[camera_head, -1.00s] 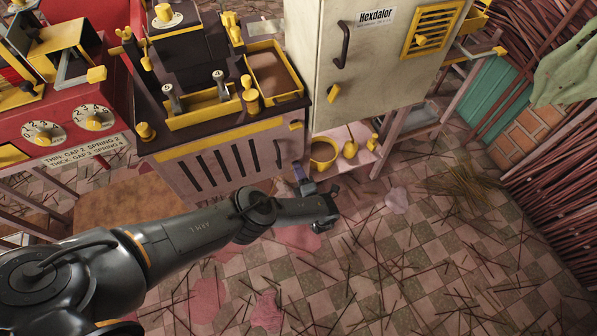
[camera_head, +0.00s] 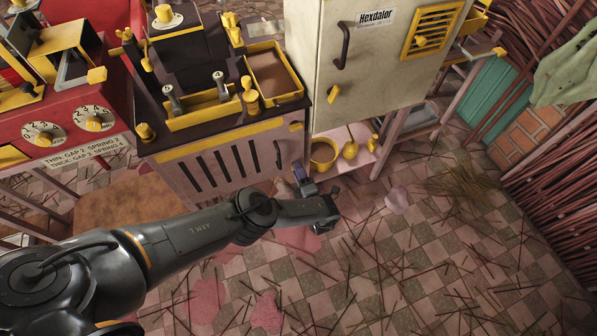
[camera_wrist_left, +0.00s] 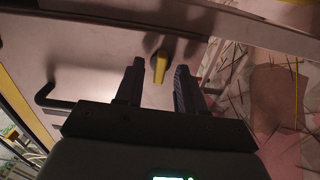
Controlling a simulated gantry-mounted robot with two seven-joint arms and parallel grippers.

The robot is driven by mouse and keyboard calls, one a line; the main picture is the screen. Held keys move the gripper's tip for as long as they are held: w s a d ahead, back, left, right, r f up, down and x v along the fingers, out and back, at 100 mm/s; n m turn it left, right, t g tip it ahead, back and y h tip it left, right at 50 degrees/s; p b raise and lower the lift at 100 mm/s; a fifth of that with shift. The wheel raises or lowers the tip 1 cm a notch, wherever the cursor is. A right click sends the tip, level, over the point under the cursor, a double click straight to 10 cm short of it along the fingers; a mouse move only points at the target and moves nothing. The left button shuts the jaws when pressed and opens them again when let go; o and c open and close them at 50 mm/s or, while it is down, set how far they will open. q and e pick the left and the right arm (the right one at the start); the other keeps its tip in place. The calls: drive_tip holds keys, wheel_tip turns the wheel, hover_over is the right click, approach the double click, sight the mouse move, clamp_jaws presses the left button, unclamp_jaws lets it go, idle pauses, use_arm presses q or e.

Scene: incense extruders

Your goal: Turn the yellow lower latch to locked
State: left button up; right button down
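In the left wrist view, the yellow lower latch (camera_wrist_left: 160,66) sits on the pale pink cabinet panel, between and just beyond the tips of my two dark fingers. My left gripper (camera_wrist_left: 158,78) is open around it, with a gap visible on both sides; I cannot tell whether either finger touches it. In the head view, my left gripper (camera_head: 299,176) is at the lower right of the pink cabinet (camera_head: 215,168) front, and the lower latch cannot be made out there. Another yellow latch (camera_head: 296,126) is higher on the same cabinet. My right gripper is not in view.
A dark door handle (camera_head: 278,153) is above my left gripper and also shows in the wrist view (camera_wrist_left: 50,96). A cream cabinet (camera_head: 385,65) stands to the right, above a low shelf with a yellow bowl (camera_head: 323,154). The stick-strewn tiled floor (camera_head: 400,250) is open in front.

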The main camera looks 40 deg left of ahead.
use_arm(q)
drive_tip(key=p+v, duration=0.2)
drive_tip(key=v, duration=0.8)
drive_tip(key=shift+s+d, duration=0.15)
drive_tip(key=shift+d, duration=0.2)
drive_tip(key=shift+f, duration=0.1)
